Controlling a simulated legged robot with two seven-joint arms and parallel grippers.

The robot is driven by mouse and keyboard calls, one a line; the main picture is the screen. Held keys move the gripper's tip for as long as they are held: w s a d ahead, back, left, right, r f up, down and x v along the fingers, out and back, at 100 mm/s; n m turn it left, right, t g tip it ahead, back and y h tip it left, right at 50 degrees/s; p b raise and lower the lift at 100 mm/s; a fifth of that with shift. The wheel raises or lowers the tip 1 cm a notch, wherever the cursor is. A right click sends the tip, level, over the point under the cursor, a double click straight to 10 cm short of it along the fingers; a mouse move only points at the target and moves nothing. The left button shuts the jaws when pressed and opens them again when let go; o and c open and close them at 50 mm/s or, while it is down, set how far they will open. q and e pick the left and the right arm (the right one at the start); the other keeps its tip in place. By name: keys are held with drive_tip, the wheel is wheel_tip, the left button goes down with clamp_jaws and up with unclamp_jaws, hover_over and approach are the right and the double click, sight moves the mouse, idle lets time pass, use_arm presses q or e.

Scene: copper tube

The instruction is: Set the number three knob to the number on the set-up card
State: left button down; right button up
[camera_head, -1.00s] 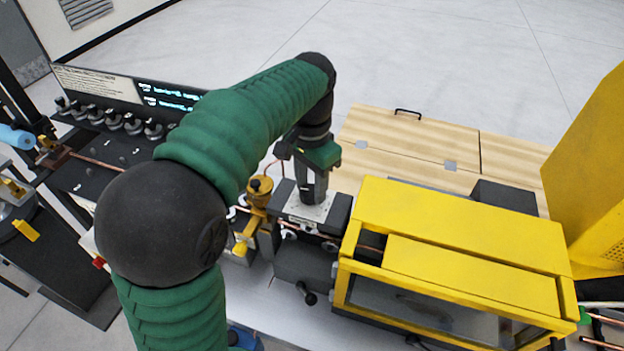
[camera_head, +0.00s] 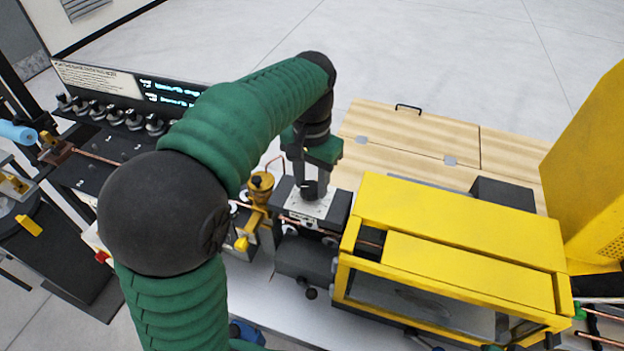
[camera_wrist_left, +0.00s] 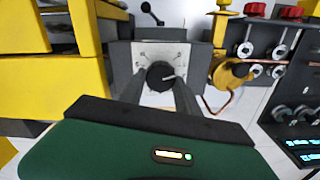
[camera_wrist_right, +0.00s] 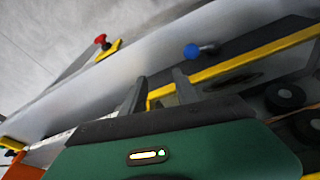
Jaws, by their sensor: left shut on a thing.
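A black round knob (camera_wrist_left: 161,76) with a white pointer line shows in the left wrist view, on a light plate (camera_wrist_left: 125,50) marked around it. The plate tops a dark grey block, seen in the head view (camera_head: 303,258). My left gripper (camera_head: 309,194) points down at this plate, and its fingers are shut on the knob's sides. The knob's number is too small to read. A cream printed panel (camera_head: 95,83) stands at the back left; its text is unreadable, so I cannot tell if it is the set-up card. My right gripper (camera_wrist_right: 160,80) is open and empty.
A yellow machine guard (camera_head: 455,235) stands right of the block. A brass-coloured fitting (camera_head: 260,188) is close on its left. In the right wrist view, a blue knob (camera_wrist_right: 192,51) and yellow rails are near.

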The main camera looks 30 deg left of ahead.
sight(311, 185)
use_arm(q)
drive_tip(key=c, duration=1.1)
unclamp_jaws()
drive_tip(key=shift+w+r, duration=0.1)
drive_tip(key=shift+r, duration=0.05)
drive_tip(key=shift+o, duration=1.1)
wheel_tip(311, 185, up, 17)
drive_tip(key=shift+f, duration=0.2)
